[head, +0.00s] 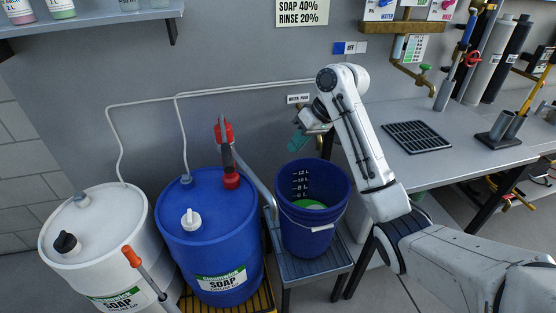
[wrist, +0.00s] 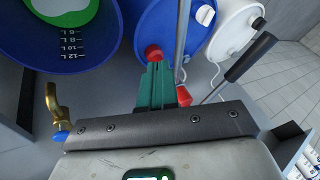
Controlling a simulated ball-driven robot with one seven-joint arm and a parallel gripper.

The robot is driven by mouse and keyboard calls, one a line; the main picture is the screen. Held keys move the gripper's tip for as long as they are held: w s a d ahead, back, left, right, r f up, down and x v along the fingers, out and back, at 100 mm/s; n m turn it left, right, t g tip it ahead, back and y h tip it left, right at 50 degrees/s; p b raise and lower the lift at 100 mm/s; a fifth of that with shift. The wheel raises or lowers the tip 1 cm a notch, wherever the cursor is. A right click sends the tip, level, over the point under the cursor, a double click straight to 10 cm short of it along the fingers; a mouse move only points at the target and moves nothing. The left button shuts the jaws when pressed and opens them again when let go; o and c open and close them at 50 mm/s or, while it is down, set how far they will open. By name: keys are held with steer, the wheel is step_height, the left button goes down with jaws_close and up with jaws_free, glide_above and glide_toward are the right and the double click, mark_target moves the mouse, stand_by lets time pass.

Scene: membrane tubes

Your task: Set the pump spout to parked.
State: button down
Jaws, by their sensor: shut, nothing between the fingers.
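The blue soap drum (head: 205,225) carries a hand pump with red fittings (head: 231,180) and a dark upright handle. Its grey curved spout (head: 262,182) slopes down toward the left side of the blue bucket (head: 312,235). Whether its tip lies over the rim or beside it I cannot tell. My gripper (head: 294,146) has teal fingers, shut and empty, above the back of the bucket and right of the pump. The fingers (wrist: 156,68) partly cover the pump in the wrist view.
The bucket stands on a grey step stool (head: 310,266) and holds green liquid. A white drum (head: 95,235) stands at left, with an orange-tipped lever (head: 132,257) in front. A brass tap (wrist: 52,104) is near my gripper. The bench (head: 450,150) is at right.

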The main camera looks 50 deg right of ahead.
mark_target(258, 184)
steer(key=a+p+x, duration=0.1)
steer(key=a+x, duration=0.1)
steer(key=x, duration=1)
steer(key=shift+a+r, duration=0.4)
steer(key=shift+r, duration=0.05)
steer(key=shift+s, duration=0.15)
steer(key=shift+p, duration=0.3)
steer(key=a+p, duration=0.2)
steer(key=shift+w+a+r+m+p, duration=0.1)
steer(key=shift+w+r+m+p, duration=0.1)
steer(key=shift+m+p, duration=0.2)
steer(key=shift+w+a+f+m+h+p, duration=0.1)
steer(key=shift+a+m+h+p, duration=0.2)
steer(key=shift+a+m+p, duration=0.2)
steer(key=shift+f, duration=0.1)
steer(key=shift+a, duration=0.15)
